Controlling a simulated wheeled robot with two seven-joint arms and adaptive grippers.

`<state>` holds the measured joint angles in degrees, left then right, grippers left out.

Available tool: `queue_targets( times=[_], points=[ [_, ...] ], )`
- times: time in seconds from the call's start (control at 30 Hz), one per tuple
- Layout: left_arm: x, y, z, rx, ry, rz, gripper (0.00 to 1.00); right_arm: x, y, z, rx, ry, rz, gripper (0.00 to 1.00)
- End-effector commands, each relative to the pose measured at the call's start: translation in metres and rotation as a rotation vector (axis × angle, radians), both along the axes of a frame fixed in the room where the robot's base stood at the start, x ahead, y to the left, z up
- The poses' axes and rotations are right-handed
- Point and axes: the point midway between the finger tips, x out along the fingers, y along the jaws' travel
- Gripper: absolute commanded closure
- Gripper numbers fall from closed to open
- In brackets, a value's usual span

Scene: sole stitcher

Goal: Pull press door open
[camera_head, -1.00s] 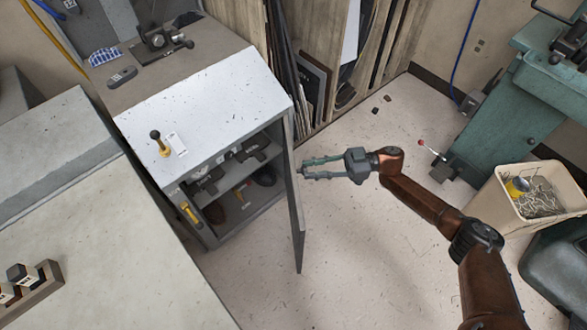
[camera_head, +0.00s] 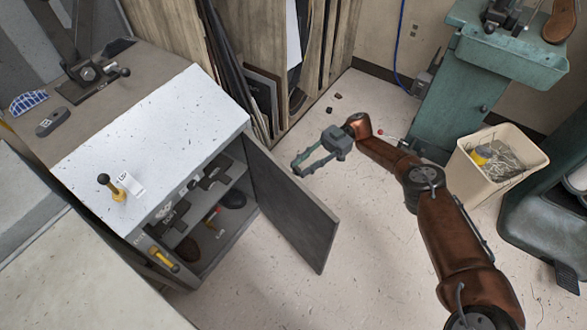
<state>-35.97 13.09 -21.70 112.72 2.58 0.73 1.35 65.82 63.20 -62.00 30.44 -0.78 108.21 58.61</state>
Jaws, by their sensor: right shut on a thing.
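The press door (camera_head: 290,215) is the grey panel on the right side of the press cabinet (camera_head: 150,140). It stands wide open, its inner face toward me, and shows shelves (camera_head: 213,205) with dark parts and shoes inside. My right gripper (camera_head: 297,170) is at the door's top edge, on its outer side, with its fingers closed together on the door. The exact spot they grip is hidden behind the door. My left gripper is not in view.
A cream bin (camera_head: 495,165) of scraps stands at the right beside a green machine (camera_head: 440,110). Boards (camera_head: 290,60) lean against the back wall. The floor (camera_head: 350,250) in front of the door is clear.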

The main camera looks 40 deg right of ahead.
Motion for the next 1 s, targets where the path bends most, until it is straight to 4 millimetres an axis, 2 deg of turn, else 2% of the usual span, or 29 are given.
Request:
queue_targets(
  times=[0.33, 0.83, 0.87, 1.0],
  points=[
    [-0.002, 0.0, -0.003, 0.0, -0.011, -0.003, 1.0, -0.004, -0.016, -0.002, -0.002, 0.002, 0.017, 1.0],
    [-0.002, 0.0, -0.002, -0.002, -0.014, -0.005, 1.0, -0.005, -0.018, -0.001, -0.001, 0.002, 0.021, 1.0],
    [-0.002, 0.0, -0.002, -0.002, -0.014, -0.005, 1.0, -0.005, -0.018, -0.001, -0.001, 0.002, 0.021, 0.75],
    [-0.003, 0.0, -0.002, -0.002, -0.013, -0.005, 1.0, -0.005, -0.017, -0.001, -0.001, 0.002, 0.022, 0.65]
  ],
)
